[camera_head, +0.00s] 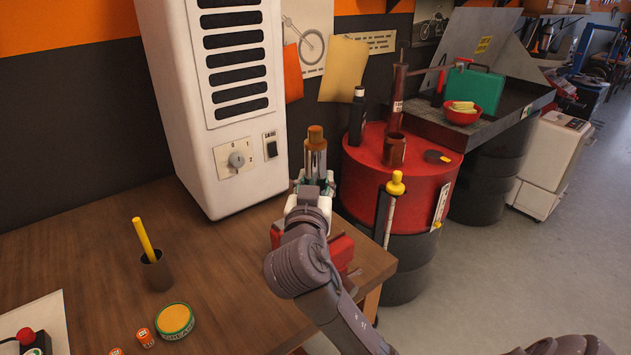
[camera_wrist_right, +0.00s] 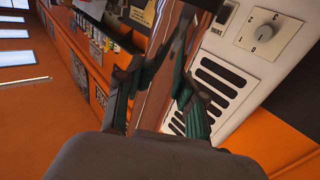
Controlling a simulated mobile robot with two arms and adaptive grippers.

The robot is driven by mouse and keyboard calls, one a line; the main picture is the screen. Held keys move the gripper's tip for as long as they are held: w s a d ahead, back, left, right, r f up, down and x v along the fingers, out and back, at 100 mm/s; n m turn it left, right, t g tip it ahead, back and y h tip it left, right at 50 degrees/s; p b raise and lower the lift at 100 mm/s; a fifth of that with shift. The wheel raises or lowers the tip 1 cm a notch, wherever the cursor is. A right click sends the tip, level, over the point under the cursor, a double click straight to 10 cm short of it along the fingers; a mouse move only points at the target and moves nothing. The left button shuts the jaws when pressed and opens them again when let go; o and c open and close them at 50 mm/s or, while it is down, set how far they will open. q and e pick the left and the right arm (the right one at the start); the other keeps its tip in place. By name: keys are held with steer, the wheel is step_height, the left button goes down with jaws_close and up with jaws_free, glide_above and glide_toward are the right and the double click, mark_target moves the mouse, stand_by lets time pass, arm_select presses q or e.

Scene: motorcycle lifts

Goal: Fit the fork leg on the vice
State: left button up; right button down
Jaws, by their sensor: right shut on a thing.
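The fork leg (camera_head: 316,158), a tube with an orange-brown top, stands roughly upright near the table's right corner. My right gripper (camera_head: 313,186) is shut on it. In the wrist view, the green-padded fingers (camera_wrist_right: 160,95) lie on either side of the brownish tube (camera_wrist_right: 162,50). The red vice (camera_head: 340,252) sits at the table's right edge, mostly hidden behind my right arm. The fork leg's lower end is hidden by my gripper and arm, so I cannot tell whether it touches the vice. My left gripper is out of view.
A tall white cabinet (camera_head: 222,165) with a knob stands close behind the gripper. A pen cup (camera_head: 156,273) and a grease tin (camera_head: 175,320) sit front left. The table's middle is clear.

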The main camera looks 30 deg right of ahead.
steer(key=shift+s+r, duration=0.1)
steer(key=shift+r, duration=0.1)
stand_by(0.3)
steer(key=shift+f+b, duration=0.95)
stand_by(0.3)
steer(key=c, duration=0.6)
jaws_free()
steer(key=shift+s+a, duration=0.1)
steer(key=shift+o, duration=1.1)
steer(key=shift+f, duration=0.3)
steer(key=shift+o, duration=0.8)
steer(key=shift+r, duration=0.1)
steer(key=shift+r, duration=0.1)
